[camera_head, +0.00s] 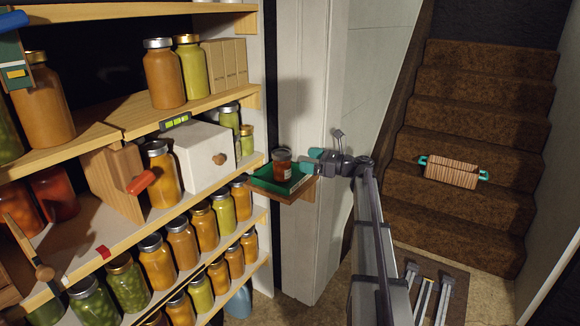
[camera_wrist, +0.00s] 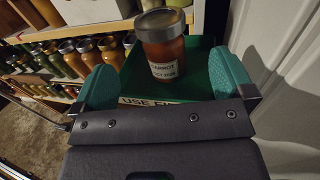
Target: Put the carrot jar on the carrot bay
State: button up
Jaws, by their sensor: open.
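The carrot jar (camera_head: 282,164) is a small orange jar with a grey lid. It stands upright on a green tray (camera_head: 262,184) at the right end of the shelving. In the wrist view the jar (camera_wrist: 163,48) shows a white label reading "CARROT". My gripper (camera_head: 318,157) is right beside the tray. In the wrist view its teal fingers (camera_wrist: 167,78) are open, one on each side of the jar's near space, with visible gaps to the jar. I cannot tell which shelf place is the carrot bay.
Shelves at left hold several filled jars (camera_head: 158,262). A white box (camera_head: 205,156) with a knob and a wooden board (camera_head: 112,182) stand on the middle shelf, with bare shelf left of a red tag (camera_head: 103,251). A white wall panel is behind the tray; stairs (camera_head: 470,110) hold a crate (camera_head: 452,172).

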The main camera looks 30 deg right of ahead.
aim_at(282, 156)
jog(key=x, duration=1)
jog(key=shift+w+a+f, duration=0.1)
jog(key=shift+w+f, duration=0.05)
jog(key=shift+f, duration=0.05)
jog(key=c, duration=1.2)
